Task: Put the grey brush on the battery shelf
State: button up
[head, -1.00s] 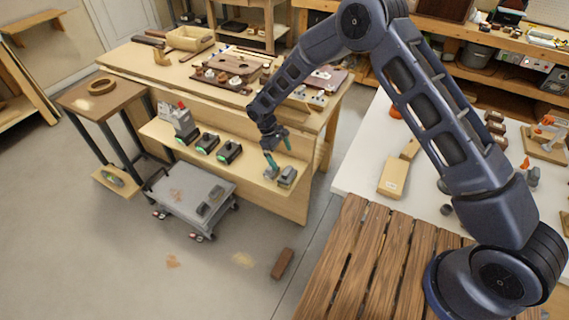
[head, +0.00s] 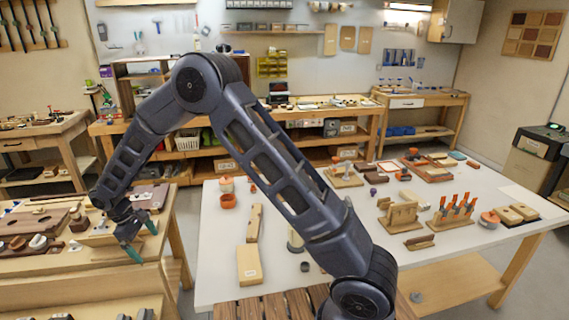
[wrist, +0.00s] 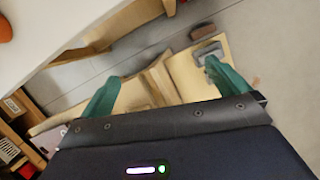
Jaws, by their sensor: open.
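My gripper (head: 144,242) is raised above the right end of the bench in the head view. Its two teal fingers are apart and nothing is held between them in the wrist view (wrist: 160,77). A grey block-like thing that looks like the grey brush (wrist: 208,50) rests on the pale wooden battery shelf (wrist: 187,76), close to the shelf's end.
The bench (head: 75,262) carries several tools and wooden parts. A white table (head: 345,225) with boxes, clamps and blocks stands to the right, across a gap.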

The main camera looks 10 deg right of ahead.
jog(key=w+d+r+m+y, duration=0.1)
jog(key=w+d+r+m, duration=0.25)
jog(key=d+r, duration=0.75)
jog(key=w+d+r+m+y, duration=0.15)
jog(key=w+d+r, duration=0.25)
jog(key=d+r, duration=0.7)
jog(key=s+d+r+m+t, duration=0.1)
jog(key=s+d+r+m, duration=0.15)
jog(key=d, duration=0.65)
jog(key=s+d+r+m+t, duration=0.15)
jog(key=d+r, duration=0.25)
jog(key=d, duration=0.6)
jog(key=s+d+r+m+t, duration=0.1)
jog(key=s+d+m, duration=0.5)
jog(key=s+d, duration=1)
jog(key=shift+s+d+t+y, duration=0.35)
jog(key=shift+s+d+t, duration=0.05)
jog(key=shift+s+t, duration=0.25)
